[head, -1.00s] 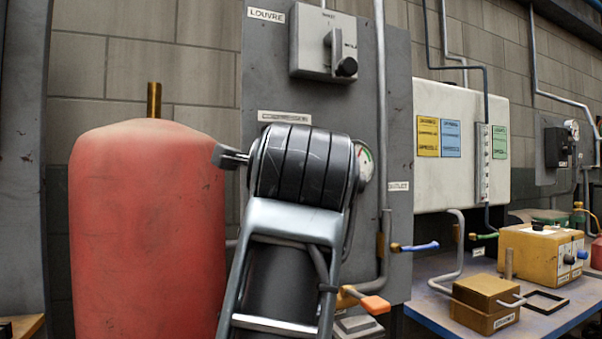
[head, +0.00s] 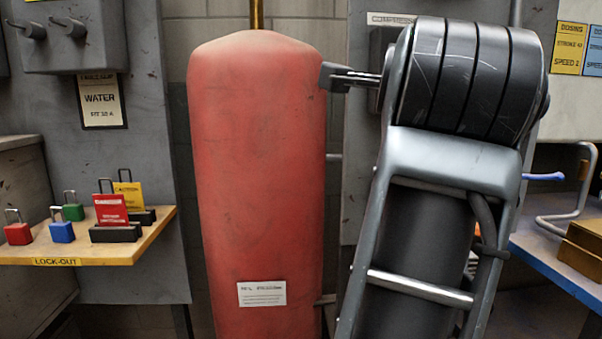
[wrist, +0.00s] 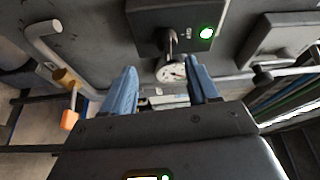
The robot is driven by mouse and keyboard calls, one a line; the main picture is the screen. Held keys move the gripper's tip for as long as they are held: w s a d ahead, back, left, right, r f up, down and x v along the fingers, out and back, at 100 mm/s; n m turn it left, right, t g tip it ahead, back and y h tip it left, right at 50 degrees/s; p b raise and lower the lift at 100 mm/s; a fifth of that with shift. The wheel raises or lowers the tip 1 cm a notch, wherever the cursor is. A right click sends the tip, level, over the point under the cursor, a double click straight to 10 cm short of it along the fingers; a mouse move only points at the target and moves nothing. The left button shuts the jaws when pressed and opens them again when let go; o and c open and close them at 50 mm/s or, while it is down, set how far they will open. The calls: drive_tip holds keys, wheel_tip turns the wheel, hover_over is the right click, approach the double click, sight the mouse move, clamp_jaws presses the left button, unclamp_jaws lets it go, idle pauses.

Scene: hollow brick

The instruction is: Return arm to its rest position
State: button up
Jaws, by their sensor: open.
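My gripper (wrist: 162,84) shows in the wrist view with its two blue fingers spread apart and nothing held between them. A small round white dial (wrist: 172,73) lies beyond the fingertips; the frames do not show any contact with it. In the head view my arm fills the right centre, raised in front of a grey panel. Its dark upper joint hides part of the panel behind it. I cannot make out my gripper's fingers in the head view.
A tall red tank (head: 258,170) stands left of my arm. A wooden lock-out shelf (head: 60,250) with padlocks and tags is farther left. A blue-edged bench (head: 550,262) is at right. The wrist view shows an orange-ended valve lever (wrist: 69,120) and a box with a green light (wrist: 165,24).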

drive_tip(key=s+d+f+n+t+y, duration=0.1)
drive_tip(key=s+f+n+y, duration=0.1)
drive_tip(key=f+n, duration=0.65)
drive_tip(key=s+d+f+n+t+y, duration=0.1)
drive_tip(key=s+f+n+y, duration=0.3)
drive_tip(key=f, duration=0.8)
drive_tip(key=s+d+f+n+g+y, duration=0.1)
drive_tip(key=s+d+f+n, duration=0.1)
drive_tip(key=s+f+n, duration=0.9)
drive_tip(key=s+f+m+g, duration=0.15)
drive_tip(key=s+f, duration=0.25)
drive_tip(key=s, duration=0.9)
drive_tip(key=s+f+g, duration=0.2)
drive_tip(key=s+f, duration=0.2)
drive_tip(key=s, duration=0.9)
wheel_tip(320, 180, up, 12)
drive_tip(key=p, duration=1.2)
drive_tip(key=shift+a+p, duration=0.4)
drive_tip(key=shift+t, duration=0.25)
drive_tip(key=shift+c, duration=0.2)
